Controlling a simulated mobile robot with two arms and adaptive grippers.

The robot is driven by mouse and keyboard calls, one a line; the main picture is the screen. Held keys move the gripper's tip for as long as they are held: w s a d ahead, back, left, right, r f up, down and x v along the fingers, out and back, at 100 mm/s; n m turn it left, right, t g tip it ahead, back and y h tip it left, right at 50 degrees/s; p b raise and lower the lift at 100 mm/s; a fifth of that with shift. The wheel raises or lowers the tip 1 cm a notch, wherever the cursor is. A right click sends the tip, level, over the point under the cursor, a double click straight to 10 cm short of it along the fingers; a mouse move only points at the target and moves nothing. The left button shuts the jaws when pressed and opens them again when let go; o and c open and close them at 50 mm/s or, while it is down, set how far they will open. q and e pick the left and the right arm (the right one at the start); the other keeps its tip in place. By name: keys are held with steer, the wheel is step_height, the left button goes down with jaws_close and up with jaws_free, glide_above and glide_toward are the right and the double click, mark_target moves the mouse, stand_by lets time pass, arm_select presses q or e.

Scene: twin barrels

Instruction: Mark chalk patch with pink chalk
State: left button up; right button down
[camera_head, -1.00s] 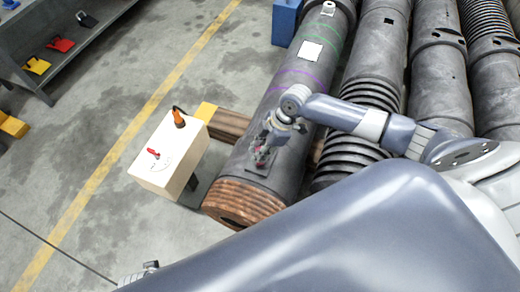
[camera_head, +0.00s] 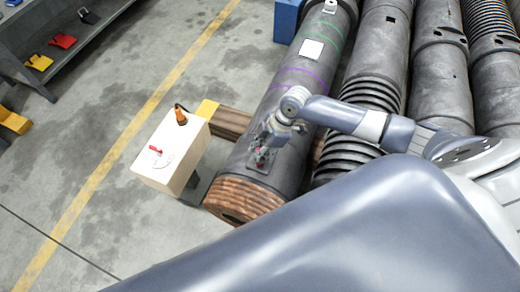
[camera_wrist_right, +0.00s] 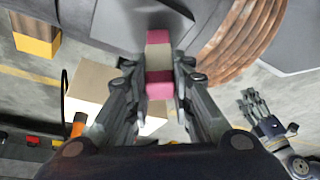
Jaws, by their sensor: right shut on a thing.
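My right gripper (camera_head: 263,150) is low over the near end of the dark grey barrel (camera_head: 290,110). In the wrist view the right gripper (camera_wrist_right: 158,75) is shut on the pink chalk (camera_wrist_right: 159,90), a block with pink ends and a beige middle. The chalk points toward the grey barrel surface; I cannot tell whether it touches. A darker rectangular patch (camera_head: 257,168) shows on the barrel beneath the gripper, partly hidden by it. My left gripper (camera_wrist_right: 256,100) shows at the right of the wrist view, fingers spread and empty, away from the barrel.
A pale box (camera_head: 168,160) with a red lever and an orange-handled item stands left of the barrel. The barrel carries a white square (camera_head: 311,49) and purple and green bands. More pipes lie to the right. A shelf (camera_head: 60,40) is at upper left. Open floor lies between.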

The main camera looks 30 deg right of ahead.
steer(key=shift+w+d, duration=0.35)
steer(key=shift+d, duration=0.05)
steer(key=shift+w+d+f, duration=0.1)
steer(key=shift+w+d, duration=0.2)
steer(key=shift+d, duration=0.05)
steer(key=shift+w+d, duration=0.1)
steer(key=shift+d, duration=0.1)
steer(key=shift+w+d, duration=0.2)
steer(key=shift+w, duration=0.05)
stand_by(0.3)
steer(key=shift+w+d, duration=0.1)
steer(key=shift+d, duration=0.05)
